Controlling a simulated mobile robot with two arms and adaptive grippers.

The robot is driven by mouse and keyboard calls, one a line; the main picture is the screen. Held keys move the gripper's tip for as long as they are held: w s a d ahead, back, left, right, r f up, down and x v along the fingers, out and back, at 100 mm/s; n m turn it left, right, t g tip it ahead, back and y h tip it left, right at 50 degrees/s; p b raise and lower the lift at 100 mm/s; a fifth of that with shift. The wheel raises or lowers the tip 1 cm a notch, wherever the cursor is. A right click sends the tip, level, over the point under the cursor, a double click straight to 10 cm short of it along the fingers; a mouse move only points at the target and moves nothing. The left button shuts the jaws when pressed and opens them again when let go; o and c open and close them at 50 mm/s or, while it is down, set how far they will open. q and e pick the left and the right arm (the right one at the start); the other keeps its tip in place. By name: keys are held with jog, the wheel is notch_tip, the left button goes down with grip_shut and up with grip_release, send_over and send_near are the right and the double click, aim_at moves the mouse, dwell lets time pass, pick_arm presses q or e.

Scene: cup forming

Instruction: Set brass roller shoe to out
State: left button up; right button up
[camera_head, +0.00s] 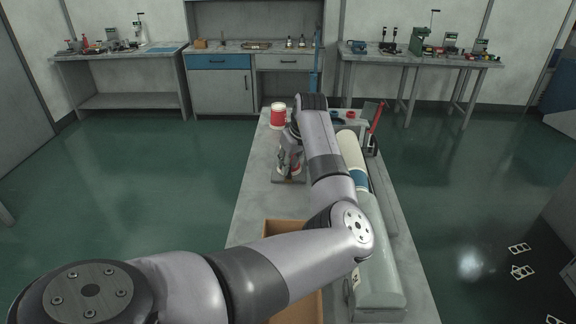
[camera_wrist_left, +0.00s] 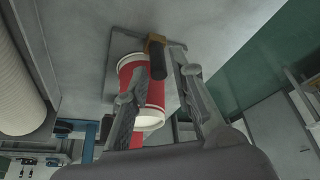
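A small brass-coloured piece with a black cylinder (camera_wrist_left: 157,58), which looks like the roller shoe, shows in the left wrist view beside a red and white cup form (camera_wrist_left: 150,95) on a grey base plate. My left gripper (camera_wrist_left: 160,66) has its two fingers apart, one on each side of the black cylinder. I cannot tell whether they touch it. In the head view my left gripper (camera_head: 289,142) points down over a small stand (camera_head: 289,180) on the bench, and my arm hides much of this. My right gripper is not in view.
The grey bench (camera_head: 257,192) holds a red cup (camera_head: 278,116) at the far left. A cream and grey-green machine (camera_head: 378,255) runs along the right. An open brown box (camera_head: 284,227) lies partly under my arm. A red-handled tool (camera_head: 376,119) stands at the far right.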

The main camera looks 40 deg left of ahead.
aim_at(288, 177)
pick_arm(q)
jog(key=shift+x, duration=1.1)
jog(key=shift+w+f, duration=0.15)
jog(key=shift+f, duration=0.15)
jog(key=shift+a+f, duration=0.1)
grip_shut()
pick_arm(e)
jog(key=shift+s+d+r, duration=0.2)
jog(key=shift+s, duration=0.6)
